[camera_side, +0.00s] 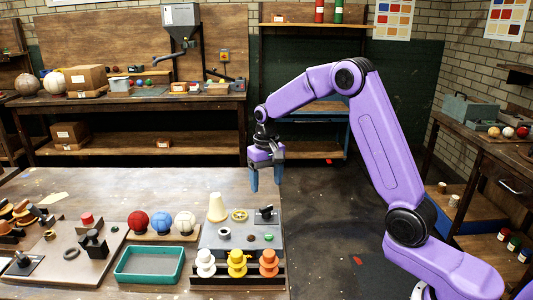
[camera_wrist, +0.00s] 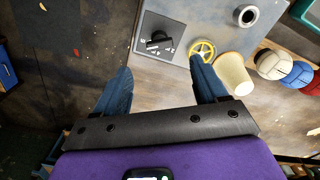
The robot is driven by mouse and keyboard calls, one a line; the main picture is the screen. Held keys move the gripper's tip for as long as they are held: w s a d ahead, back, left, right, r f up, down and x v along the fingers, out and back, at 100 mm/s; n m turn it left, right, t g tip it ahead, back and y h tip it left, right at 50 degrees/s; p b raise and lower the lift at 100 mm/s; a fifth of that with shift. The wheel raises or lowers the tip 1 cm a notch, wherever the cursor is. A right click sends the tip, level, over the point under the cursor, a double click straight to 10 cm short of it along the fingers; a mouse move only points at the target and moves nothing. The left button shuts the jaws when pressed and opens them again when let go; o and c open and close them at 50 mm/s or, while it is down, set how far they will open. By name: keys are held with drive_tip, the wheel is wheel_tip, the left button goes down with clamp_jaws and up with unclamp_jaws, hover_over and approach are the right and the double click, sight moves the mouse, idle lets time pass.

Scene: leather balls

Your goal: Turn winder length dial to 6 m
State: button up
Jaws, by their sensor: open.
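The dial, a dark square plate with a black bar knob and white marks, is in the wrist view (camera_wrist: 158,40) at top centre; its marks are too small to read. In the side view the black dial (camera_side: 265,215) stands at the back right corner of the grey winder board (camera_side: 215,237). A yellow spoked handwheel (camera_side: 239,214) and a cream cone (camera_side: 217,207) are beside it. My gripper (camera_side: 265,178) is open and empty, pointing down above the dial. In the wrist view its blue fingers (camera_wrist: 160,75) are apart, with the dial just beyond them.
Red, blue and white balls (camera_side: 161,222) sit on a wooden rack left of the board. A teal tray (camera_side: 149,265) and several thread spools (camera_side: 237,262) are in front. The table's right edge is close to the dial; open floor lies beyond.

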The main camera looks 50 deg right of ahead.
wheel_tip(320, 180, up, 9)
drive_tip(key=shift+r, duration=0.15)
idle(0.5)
drive_tip(key=s+a+f+n, duration=0.1)
drive_tip(key=s+a+n, duration=0.85)
drive_tip(key=s, duration=0.65)
drive_tip(key=s+f+n, duration=0.2)
drive_tip(key=s+n, duration=0.1)
drive_tip(key=s, duration=0.7)
drive_tip(key=s+d+f+n, duration=0.1)
drive_tip(key=s+f+n, duration=0.2)
drive_tip(key=s, duration=0.8)
